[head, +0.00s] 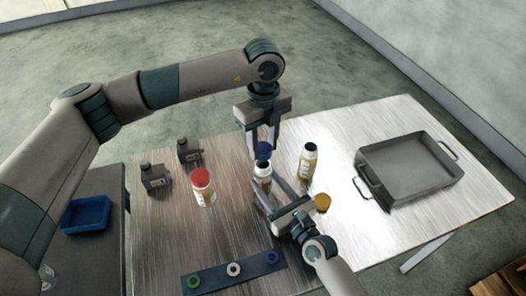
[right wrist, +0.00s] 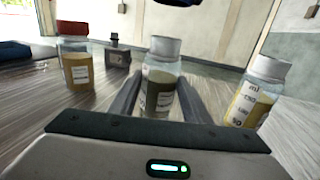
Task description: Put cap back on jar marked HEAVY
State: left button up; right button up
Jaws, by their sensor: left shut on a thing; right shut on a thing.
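A jar with a white neck and dark contents stands upright in my right gripper (head: 264,186); this held jar (right wrist: 161,88) is centred in the right wrist view. The right gripper's fingers close on it from both sides. A blue cap (head: 264,149) is in my left gripper (head: 263,146), which points down and is shut on it, just above the held jar. The cap's dark underside (right wrist: 178,2) shows at the top of the right wrist view, apart from the jar's neck. I cannot read HEAVY on any label.
A red-capped jar (head: 202,187) stands left, a white-necked jar (head: 307,161) right. A yellow cap (head: 322,202) lies near my right gripper. A dark strip (head: 211,281) holds rings in front. A grey pan (head: 410,168) is right.

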aim_at(263, 164)
pick_arm(q)
jog(key=shift+f, duration=1.35)
jog(key=shift+f, duration=0.1)
jog(key=shift+f, duration=0.8)
jog(key=shift+f, duration=0.55)
